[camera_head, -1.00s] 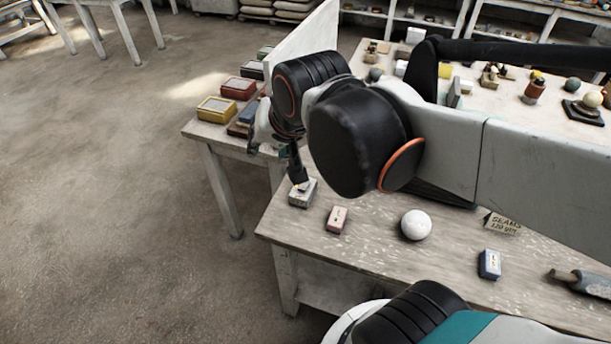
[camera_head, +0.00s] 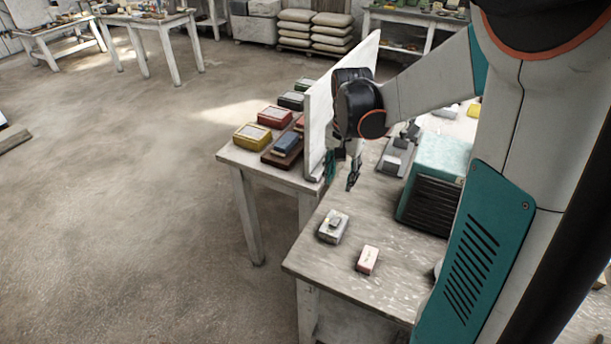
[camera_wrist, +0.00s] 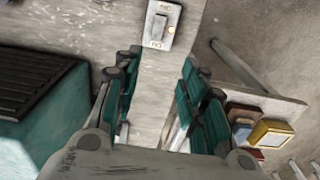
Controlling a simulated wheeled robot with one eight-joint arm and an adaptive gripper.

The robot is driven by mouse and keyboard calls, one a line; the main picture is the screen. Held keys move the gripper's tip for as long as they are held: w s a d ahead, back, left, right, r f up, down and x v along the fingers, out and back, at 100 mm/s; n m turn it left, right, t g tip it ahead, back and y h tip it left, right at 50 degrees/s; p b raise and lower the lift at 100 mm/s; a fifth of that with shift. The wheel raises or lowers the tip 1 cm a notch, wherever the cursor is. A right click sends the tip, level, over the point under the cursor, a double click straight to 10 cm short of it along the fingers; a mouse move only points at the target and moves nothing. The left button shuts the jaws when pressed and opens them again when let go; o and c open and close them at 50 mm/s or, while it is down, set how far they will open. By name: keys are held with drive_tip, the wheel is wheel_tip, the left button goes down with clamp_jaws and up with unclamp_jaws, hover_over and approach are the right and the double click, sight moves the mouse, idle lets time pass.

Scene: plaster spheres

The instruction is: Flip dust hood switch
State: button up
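A grey switch box (camera_head: 332,229) with a small raised rocker lies on the near bench, close to its left edge. The lettering is too small to read surely. My gripper (camera_head: 353,174) hangs above the bench, beyond the switch box and apart from it. In the wrist view my gripper (camera_wrist: 158,98) has its teal fingers spread, with nothing between them.
A teal box with a black grille (camera_head: 430,195) stands right of my gripper. A white upright panel (camera_head: 340,100) stands close on the left. A side table (camera_head: 238,155) holds several coloured boxes.

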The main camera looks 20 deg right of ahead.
sight(338, 217)
drive_tip(key=f+b, duration=0.2)
drive_tip(key=f, duration=0.5)
drive_tip(key=f+b, duration=0.2)
drive_tip(key=f, duration=0.5)
drive_tip(key=shift+s+d+f+b, duration=0.15)
drive_tip(key=shift+d+f+b, duration=0.05)
drive_tip(key=shift+b, duration=0.1)
clamp_jaws()
